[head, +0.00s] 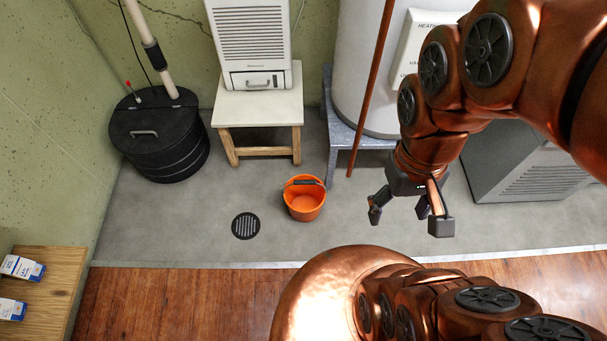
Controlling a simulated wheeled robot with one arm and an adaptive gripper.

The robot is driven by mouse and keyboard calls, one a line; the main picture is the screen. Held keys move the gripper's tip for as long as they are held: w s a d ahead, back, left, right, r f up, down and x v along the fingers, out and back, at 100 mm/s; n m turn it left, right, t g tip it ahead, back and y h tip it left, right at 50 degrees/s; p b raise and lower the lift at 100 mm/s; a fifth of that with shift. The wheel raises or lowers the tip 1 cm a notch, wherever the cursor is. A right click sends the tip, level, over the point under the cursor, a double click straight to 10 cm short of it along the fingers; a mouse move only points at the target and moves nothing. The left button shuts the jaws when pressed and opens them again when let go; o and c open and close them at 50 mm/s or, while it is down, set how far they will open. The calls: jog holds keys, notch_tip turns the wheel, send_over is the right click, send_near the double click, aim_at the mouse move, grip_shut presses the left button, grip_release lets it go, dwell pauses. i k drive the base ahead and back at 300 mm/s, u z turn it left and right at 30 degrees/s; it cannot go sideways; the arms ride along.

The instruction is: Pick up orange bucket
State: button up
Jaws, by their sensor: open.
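The orange bucket (304,204) stands upright on the grey concrete floor, near the middle of the head view. Its handle, with a dark grip, lies across the back of the rim. My gripper (408,218) is open and empty, to the right of the bucket in the picture and apart from it. Its dark fingers point down. How high it is above the floor is hard to tell.
A small table (259,106) with a white appliance (252,40) stands behind the bucket. A black lidded bin (160,150) is at left, a floor drain (245,226) left of the bucket. A copper pipe (371,90) and a grey unit (525,165) stand right.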

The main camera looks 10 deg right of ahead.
aim_at(305, 195)
jog(key=k, duration=0.5)
jog(key=u, duration=1.9)
jog(key=i, duration=1.35)
jog(key=z, duration=1.9)
